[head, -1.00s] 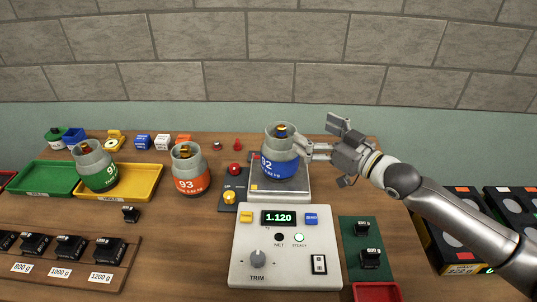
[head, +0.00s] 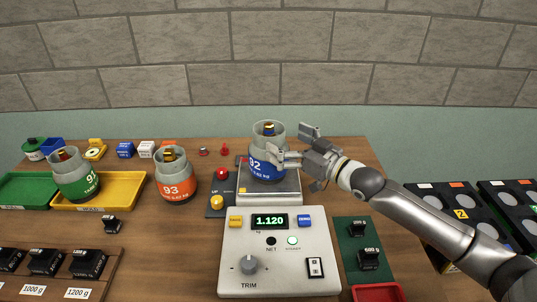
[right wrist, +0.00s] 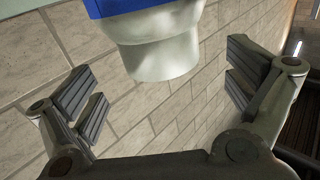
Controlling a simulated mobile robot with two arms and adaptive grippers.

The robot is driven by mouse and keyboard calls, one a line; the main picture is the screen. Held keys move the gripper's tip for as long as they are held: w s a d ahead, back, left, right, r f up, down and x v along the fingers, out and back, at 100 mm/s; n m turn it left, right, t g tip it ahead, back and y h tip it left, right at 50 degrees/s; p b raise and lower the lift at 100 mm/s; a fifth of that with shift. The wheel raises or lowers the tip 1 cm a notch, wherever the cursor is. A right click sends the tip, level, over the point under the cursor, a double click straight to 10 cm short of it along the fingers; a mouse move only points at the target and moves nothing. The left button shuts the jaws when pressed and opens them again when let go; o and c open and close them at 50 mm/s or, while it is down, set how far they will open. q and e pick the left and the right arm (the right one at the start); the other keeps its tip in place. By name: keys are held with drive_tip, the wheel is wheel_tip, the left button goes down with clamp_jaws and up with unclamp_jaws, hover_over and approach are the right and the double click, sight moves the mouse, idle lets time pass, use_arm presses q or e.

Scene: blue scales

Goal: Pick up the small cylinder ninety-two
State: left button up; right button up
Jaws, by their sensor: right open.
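The small cylinder 92 (head: 264,171) is grey with a blue band and stands upright on the scale's pan (head: 286,192). My right gripper (head: 293,145) is open at its right side. In the head view, the near finger overlaps the cylinder's front and the far finger stands behind and to the right. In the right wrist view, the cylinder's grey end (right wrist: 160,48) shows at the top, between the spread fingers and clear of both. My left gripper is not in view.
The scale console (head: 278,260) reads 1.120. A red and yellow button panel (head: 216,197) sits left of the pan.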

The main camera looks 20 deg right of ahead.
sight(272, 132)
drive_tip(key=shift+w+a, duration=0.3)
drive_tip(key=shift+w, duration=0.2)
drive_tip(key=shift+w+a+r, duration=0.15)
drive_tip(key=shift+w, duration=0.05)
drive_tip(key=p+x, duration=0.2)
drive_tip(key=x, duration=0.2)
drive_tip(key=shift+w+r, duration=0.1)
drive_tip(key=shift+w+a, duration=0.2)
drive_tip(key=shift+w, duration=0.05)
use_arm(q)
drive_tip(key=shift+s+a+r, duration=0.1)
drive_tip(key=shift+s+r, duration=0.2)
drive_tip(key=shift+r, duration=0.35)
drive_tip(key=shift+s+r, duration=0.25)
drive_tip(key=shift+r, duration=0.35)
use_arm(e)
drive_tip(key=shift+s+d, duration=0.1)
drive_tip(key=shift+c, duration=1.1)
drive_tip(key=c, duration=1.9)
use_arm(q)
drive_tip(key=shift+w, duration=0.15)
use_arm(e)
drive_tip(key=shift+r, duration=0.15)
drive_tip(key=shift+c, duration=0.3)
